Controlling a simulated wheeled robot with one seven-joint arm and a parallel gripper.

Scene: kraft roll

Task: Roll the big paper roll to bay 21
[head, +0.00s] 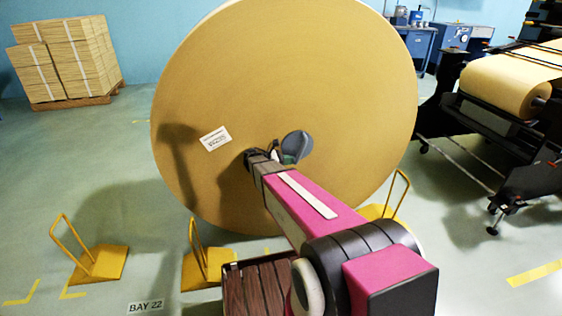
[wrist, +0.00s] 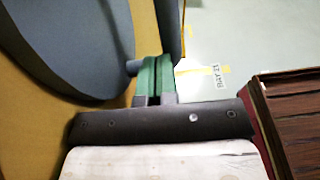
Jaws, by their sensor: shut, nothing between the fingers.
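The big paper roll (head: 330,60) stands on its rim with its tan flat face toward me, a white label (head: 215,138) left of its middle. Its dark core (head: 299,143) shows at the centre, partly hidden by my gripper. My gripper (head: 288,158) is at the roll's face beside the core. In the wrist view its green fingers (wrist: 153,75) are together with nothing between them, next to a blue-grey round part (wrist: 75,45) of the roll. I cannot tell whether they touch it. A BAY 21 floor sign (wrist: 219,76) shows beyond the fingers.
Yellow wedges with handles stand on the floor at left (head: 97,262), at the roll's lower left (head: 207,268) and at its right (head: 373,211). A BAY 22 sign (head: 145,306) is at front left. A black machine (head: 475,110) stands right; stacked cartons (head: 65,60) stand back left.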

